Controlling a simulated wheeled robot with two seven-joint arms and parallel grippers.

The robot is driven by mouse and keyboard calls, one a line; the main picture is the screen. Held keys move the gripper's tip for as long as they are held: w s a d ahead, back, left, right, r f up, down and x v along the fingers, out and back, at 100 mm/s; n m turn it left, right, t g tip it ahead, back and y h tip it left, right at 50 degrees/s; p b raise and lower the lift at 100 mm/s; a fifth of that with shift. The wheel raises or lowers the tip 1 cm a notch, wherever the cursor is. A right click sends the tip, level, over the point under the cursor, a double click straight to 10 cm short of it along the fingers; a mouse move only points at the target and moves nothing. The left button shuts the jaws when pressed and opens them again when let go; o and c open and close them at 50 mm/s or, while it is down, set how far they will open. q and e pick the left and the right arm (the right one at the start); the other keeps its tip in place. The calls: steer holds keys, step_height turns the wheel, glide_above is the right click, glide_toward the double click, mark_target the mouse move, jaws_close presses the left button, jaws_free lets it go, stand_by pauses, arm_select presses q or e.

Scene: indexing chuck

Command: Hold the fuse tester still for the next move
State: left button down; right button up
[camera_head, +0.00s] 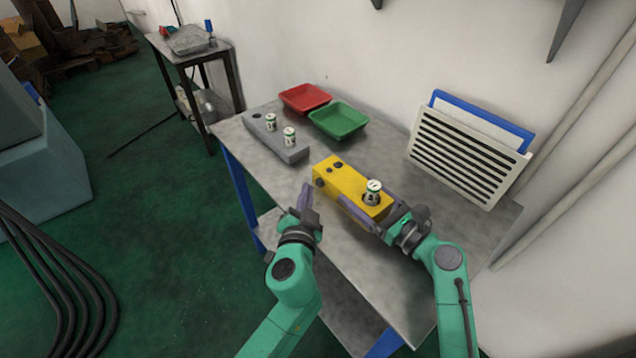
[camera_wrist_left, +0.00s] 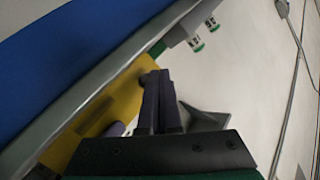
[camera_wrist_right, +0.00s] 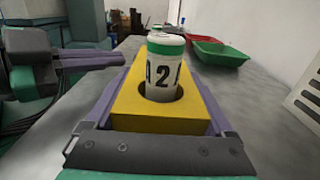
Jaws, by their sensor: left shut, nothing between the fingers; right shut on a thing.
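The fuse tester appears to be the yellow block (camera_head: 345,181) on the table, with dark holes at its far left end. A white and green fuse marked 2 (camera_wrist_right: 164,70) stands upright in its near hole; it also shows in the head view (camera_head: 373,191). My right gripper (camera_head: 368,213) is shut on the yellow block, one finger along each side. My left gripper (camera_head: 306,196) is shut and empty, just left of the block and apart from it in the head view. The yellow block also shows behind my left fingers in the left wrist view (camera_wrist_left: 110,108).
A grey block (camera_head: 276,140) with two similar fuses stands behind the yellow block. A red tray (camera_head: 305,97) and a green tray (camera_head: 339,119) lie at the back. A white slotted rack (camera_head: 466,155) stands at the right. The table (camera_head: 345,262) is bare at the front.

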arm_select(q)
steer(key=shift+w+d, duration=0.1)
stand_by(0.6)
steer(key=shift+w+d, duration=0.2)
steer(key=shift+d, duration=0.05)
steer(key=shift+w+d, duration=0.4)
steer(key=shift+d, duration=0.05)
stand_by(0.9)
steer(key=shift+s+a, duration=0.7)
steer(key=shift+a, duration=0.1)
steer(key=shift+s+a, duration=1.7)
steer(key=shift+a, duration=0.15)
stand_by(0.5)
